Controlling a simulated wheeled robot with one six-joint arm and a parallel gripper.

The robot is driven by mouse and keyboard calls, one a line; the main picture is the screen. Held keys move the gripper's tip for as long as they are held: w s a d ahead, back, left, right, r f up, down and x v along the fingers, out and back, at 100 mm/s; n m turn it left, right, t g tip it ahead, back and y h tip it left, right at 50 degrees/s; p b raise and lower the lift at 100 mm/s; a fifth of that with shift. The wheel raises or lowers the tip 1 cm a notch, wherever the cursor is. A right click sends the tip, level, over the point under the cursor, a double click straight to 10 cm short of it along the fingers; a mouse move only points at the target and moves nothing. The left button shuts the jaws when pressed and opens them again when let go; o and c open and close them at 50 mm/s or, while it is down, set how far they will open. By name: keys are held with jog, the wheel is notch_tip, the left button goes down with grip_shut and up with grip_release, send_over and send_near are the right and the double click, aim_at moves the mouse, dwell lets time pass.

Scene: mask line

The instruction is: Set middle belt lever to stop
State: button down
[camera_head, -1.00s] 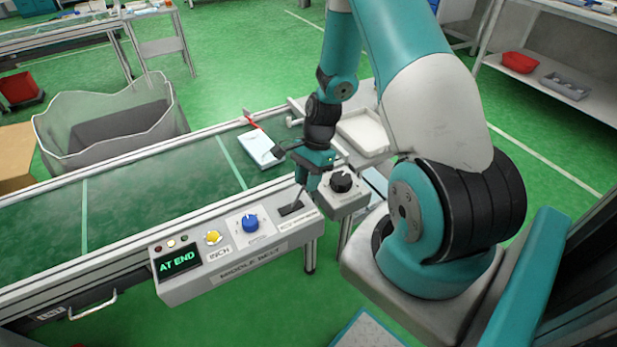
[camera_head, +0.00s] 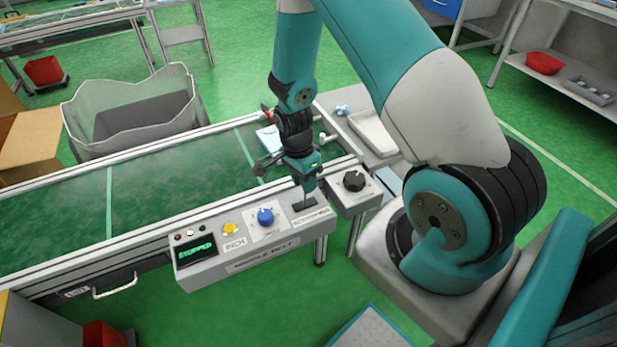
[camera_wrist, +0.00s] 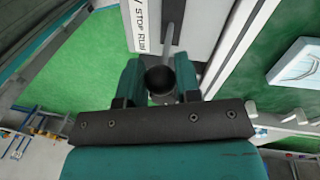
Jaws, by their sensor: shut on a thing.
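The middle belt control box (camera_head: 250,258) stands at the belt's front edge. Its green display (camera_head: 196,251) appears to read "STOPPED", partly blurred. The lever's dark slot plate (camera_head: 303,206) is at the right end of the box, below my gripper (camera_head: 308,188). In the wrist view, my gripper (camera_wrist: 160,82) has its teal fingers on both sides of the lever's round black knob (camera_wrist: 160,79). The lever's grey rod (camera_wrist: 169,42) runs up from the knob, beside the label "STOP RUN" (camera_wrist: 140,25). The lever is mostly hidden by my gripper in the head view.
A blue dial (camera_head: 265,217) and a yellow button (camera_head: 230,229) sit left of the lever. A box with a black knob (camera_head: 354,181) is close on the right. A pale package (camera_head: 267,138) lies on the belt (camera_head: 170,190), partly hidden by my arm.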

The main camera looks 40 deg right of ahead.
jog(key=shift+w+a, duration=0.1)
jog(key=shift+a, duration=0.05)
jog(key=c, duration=0.8)
grip_release()
jog(key=w+r, duration=0.1)
jog(key=r, duration=0.4)
jog(key=w+r, duration=0.1)
jog(key=r, duration=0.5)
jog(key=r+p, duration=0.1)
jog(key=r, duration=0.5)
jog(key=shift+w+r, duration=0.1)
jog(key=shift+w, duration=0.3)
jog(key=s+a+r+n+y+p, duration=0.1)
jog(key=s+a+r+n, duration=0.5)
jog(key=n, duration=0.2)
jog(key=s+a+r+n+t+y+p, duration=0.1)
jog(key=s+a+r+n+p, duration=0.1)
jog(key=s+a+r+n, duration=0.4)
jog(key=s+a+r+n+y+p, duration=0.1)
jog(key=s+a+r+n+y, duration=0.1)
jog(key=s+a+r+n, duration=0.5)
jog(key=shift+a+r+n+t+p, duration=0.1)
jog(key=shift+a+r+n+t, duration=0.1)
jog(key=shift+n, duration=0.6)
jog(key=shift+a+r+n+t+p, duration=0.1)
jog(key=shift+a+r+n+p, duration=0.1)
jog(key=shift+n, duration=0.6)
jog(key=shift+a+r+n+t+p, duration=0.1)
jog(key=shift+a+r+n, duration=0.1)
jog(key=shift+n, duration=0.6)
